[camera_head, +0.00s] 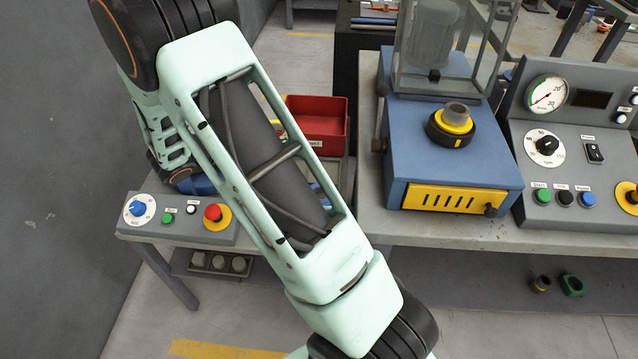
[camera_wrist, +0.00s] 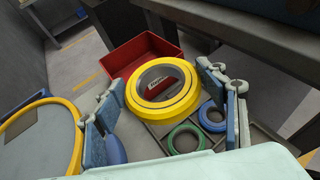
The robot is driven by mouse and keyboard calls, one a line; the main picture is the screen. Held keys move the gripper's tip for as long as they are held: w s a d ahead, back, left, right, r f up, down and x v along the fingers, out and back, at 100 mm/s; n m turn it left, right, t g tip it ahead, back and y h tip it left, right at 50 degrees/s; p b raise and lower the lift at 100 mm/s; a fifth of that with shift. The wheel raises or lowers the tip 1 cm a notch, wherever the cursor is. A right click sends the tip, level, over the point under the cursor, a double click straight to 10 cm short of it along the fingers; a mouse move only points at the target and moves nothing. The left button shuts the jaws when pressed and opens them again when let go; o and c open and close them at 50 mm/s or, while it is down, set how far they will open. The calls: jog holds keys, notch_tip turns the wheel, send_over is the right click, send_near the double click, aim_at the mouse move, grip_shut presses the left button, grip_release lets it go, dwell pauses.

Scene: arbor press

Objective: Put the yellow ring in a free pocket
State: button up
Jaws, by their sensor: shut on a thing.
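In the wrist view, my gripper (camera_wrist: 165,98) is shut on the yellow ring (camera_wrist: 187,105), with one blue finger on each side. The ring is held up in front of the grey pocket tray (camera_wrist: 158,129). A green ring (camera_wrist: 172,143) and a blue ring (camera_wrist: 204,124) sit in separate pockets at the tray's right. The yellow ring and my fingers cover part of the tray, so I cannot tell which other pockets are free. My gripper is outside the head view, where my arm hides most of the tray.
A red bin (camera_head: 325,133) stands behind the tray; it also shows in the wrist view (camera_wrist: 118,58). A control box (camera_head: 165,222) with a red button is at left. The blue press base (camera_head: 400,130), carrying a yellow-and-black fixture (camera_head: 437,133), stands right of my arm.

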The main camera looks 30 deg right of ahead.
jog(key=w+d+f+m+g+h+b, duration=0.1)
jog(key=w+d+f+m+g+b, duration=0.15)
jog(key=d+f+b, duration=1.2)
jog(key=shift+m+g, duration=0.25)
jog(key=shift+g, duration=0.2)
jog(key=f+b, duration=0.1)
jog(key=f, duration=0.2)
jog(key=f+b, duration=0.2)
jog(key=d+f+b, duration=0.1)
jog(key=f+b, duration=0.1)
jog(key=f, duration=0.1)
jog(key=shift+s+d+f, duration=0.1)
jog(key=shift+s+f, duration=0.15)
jog(key=shift+f, duration=0.05)
jog(key=shift+r, duration=0.1)
jog(key=o, duration=1)
jog(key=shift+f, duration=0.2)
jog(key=shift+r, duration=0.25)
jog(key=p+v, duration=0.3)
jog(key=v, duration=0.9)
jog(key=shift+s, duration=0.1)
